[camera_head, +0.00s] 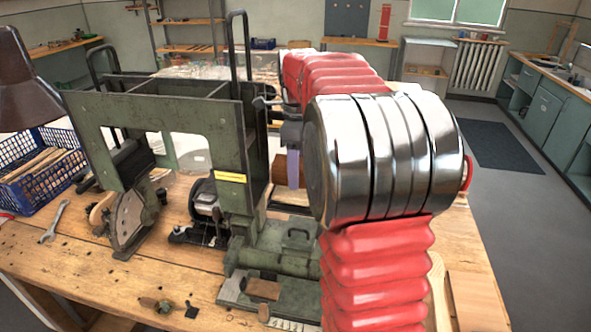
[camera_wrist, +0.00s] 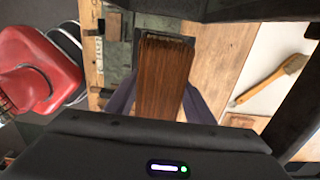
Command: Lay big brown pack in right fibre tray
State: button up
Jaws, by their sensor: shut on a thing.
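A big brown fibre pack (camera_wrist: 163,85) fills the middle of the wrist view, its long strands running up the picture. My gripper (camera_wrist: 160,103) is shut on it, with one purple finger along each side. In the head view, part of my gripper (camera_head: 293,168) shows just right of the green machine's upright, beside a brown patch of the pack (camera_head: 278,174); my arm hides the rest. The green tufting machine (camera_head: 165,112) has an open-topped upper frame with a divider. I cannot tell which part is the right fibre tray.
A wooden bench (camera_head: 75,270) carries the machine. A blue basket (camera_head: 38,170) of wooden pieces and a wrench (camera_head: 54,222) are at left. In the wrist view, a wooden-handled brush (camera_wrist: 270,80) lies on a pale board at right. Tall dark handles (camera_head: 238,60) rise above the machine.

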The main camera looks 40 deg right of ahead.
jog(key=shift+f, duration=0.3)
dwell(0.5)
jog(key=o, duration=1.2)
jog(key=shift+o, duration=0.8)
jog(key=shift+o, duration=1.4)
jog(key=shift+r, duration=0.1)
jog(key=shift+r, duration=3.9)
